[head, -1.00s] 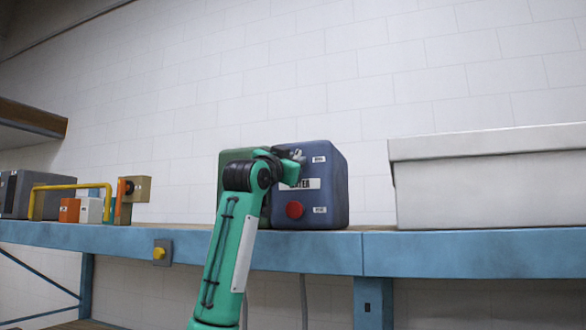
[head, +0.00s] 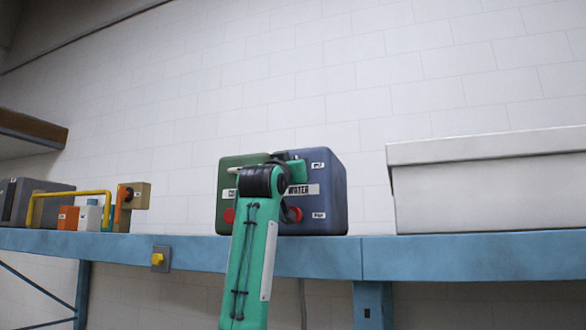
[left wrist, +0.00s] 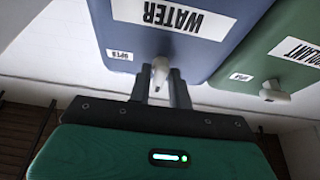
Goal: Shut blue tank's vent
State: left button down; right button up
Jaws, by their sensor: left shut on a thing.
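The blue tank (head: 335,200) stands on the shelf, marked WATER on its front, with a red knob (head: 294,214) low down. It also shows upside down in the left wrist view (left wrist: 215,60). Its vent lever (left wrist: 160,68), pale grey, sits between the fingers of my left gripper (left wrist: 160,84), which is shut on it. In the head view my left wrist covers the lever and fingertips. The lever's exact angle is hard to tell. My right gripper is not in view.
The green tank (head: 225,195) stands close on the left, with its own pale lever (left wrist: 273,93) and red knob. A white lidded box (head: 490,190) is on the right. A yellow bar (head: 75,192), small blocks and a grey box (head: 20,198) are at left. A yellow button (head: 157,257) is on the shelf edge.

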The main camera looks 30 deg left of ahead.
pick_arm(q)
jog(key=c, duration=1.4)
grip_release()
jog(key=shift+c, duration=0.2)
jog(key=b+v, duration=0.7)
jog(key=v, duration=0.6)
jog(key=shift+s+f+b, duration=0.2)
jog(key=shift+s+b, duration=0.1)
jog(key=shift+b, duration=0.05)
